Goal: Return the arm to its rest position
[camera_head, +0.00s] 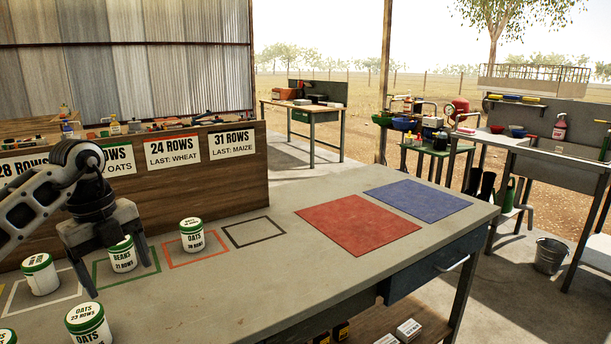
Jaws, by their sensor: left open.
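My left gripper (117,262) comes in from the left. It points down with its fingers open, one on each side of a white can with a green lid labelled beans, 21 rows (122,257). I cannot tell whether a finger touches the can. That can stands in a green outlined square (149,269) on the workbench (250,285). My right gripper is out of view.
An oats can (192,237) stands in an orange square, and another can (40,276) in a pale square. An oats can (87,325) is in front. A board with row signs (233,145) stands behind. A red mat (358,224) and blue mat (417,200) lie clear at right.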

